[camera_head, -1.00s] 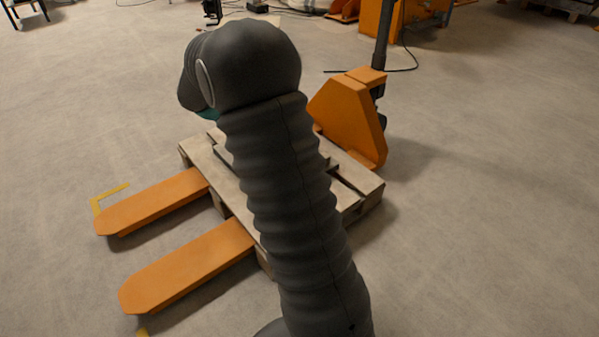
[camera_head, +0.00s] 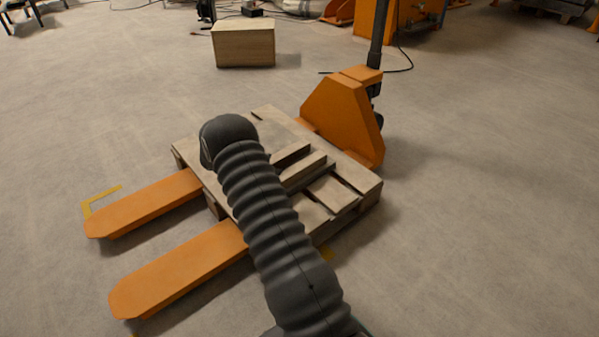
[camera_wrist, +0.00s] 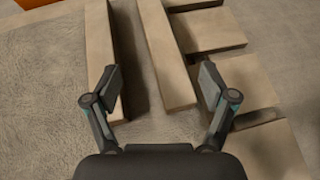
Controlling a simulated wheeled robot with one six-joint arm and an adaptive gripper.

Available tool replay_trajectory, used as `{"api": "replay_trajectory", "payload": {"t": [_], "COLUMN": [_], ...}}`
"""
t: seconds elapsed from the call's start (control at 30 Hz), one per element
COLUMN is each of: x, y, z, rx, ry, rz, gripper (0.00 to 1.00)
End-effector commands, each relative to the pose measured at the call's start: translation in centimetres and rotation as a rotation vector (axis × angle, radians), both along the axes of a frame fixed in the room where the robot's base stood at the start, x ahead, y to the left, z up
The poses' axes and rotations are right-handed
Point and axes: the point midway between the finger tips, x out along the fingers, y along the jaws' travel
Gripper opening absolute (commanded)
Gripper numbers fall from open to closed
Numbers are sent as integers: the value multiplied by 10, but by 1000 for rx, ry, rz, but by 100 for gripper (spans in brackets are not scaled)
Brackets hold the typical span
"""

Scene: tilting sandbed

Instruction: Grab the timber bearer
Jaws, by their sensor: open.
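My gripper (camera_wrist: 160,82) is open in the wrist view, with nothing between its fingers. A long pale timber bearer (camera_wrist: 165,55) runs away from me below and between the fingers. A second, similar timber (camera_wrist: 99,45) lies to its left, under the left finger; I cannot tell which of the two is meant. In the head view, two short raised timbers (camera_head: 303,171) show on the wooden pallet (camera_head: 262,114), beside my dark sleeved arm. My gripper is hidden behind the arm there.
An orange pallet jack (camera_head: 340,108) stands at the pallet's far right, its forks (camera_head: 180,270) jutting out at the left. Several pale boards (camera_wrist: 208,31) lie right of the bearer. A wooden box (camera_head: 244,46) stands behind on open floor.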

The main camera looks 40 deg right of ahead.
Motion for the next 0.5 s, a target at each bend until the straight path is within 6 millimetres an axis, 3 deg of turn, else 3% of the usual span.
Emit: {"api": "replay_trajectory", "payload": {"t": [0.23, 0.5], "x": [-5, -6], "y": [-38, -52], "z": [-22, -28], "rx": [0, 1], "ry": [0, -2], "rz": [-2, -1], "gripper": [84, 84]}}
